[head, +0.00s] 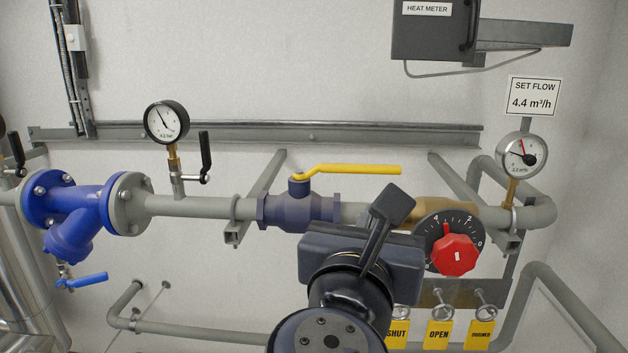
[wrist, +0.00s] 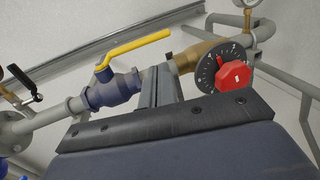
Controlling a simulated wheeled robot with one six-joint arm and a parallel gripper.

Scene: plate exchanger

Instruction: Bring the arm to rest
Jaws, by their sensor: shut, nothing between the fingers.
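My gripper (head: 394,202) is in the lower middle of the head view, in front of the pipe run. Its dark fingers point up and away, between the blue ball valve (head: 300,208) and the red knob (head: 455,255). In the wrist view my gripper (wrist: 158,78) shows its fingers together with nothing between them. It appears apart from the valve and knob, though its depth is hard to judge. Part of the pipe and the brass valve body (head: 440,210) is hidden behind it in the head view.
A yellow lever (head: 350,169) lies along the pipe. A pressure gauge (head: 166,122) and a flow gauge (head: 522,155) stand above it. A blue strainer (head: 75,210) is at left. Yellow tags (head: 439,334) hang below. A heat meter box (head: 433,32) is on the wall.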

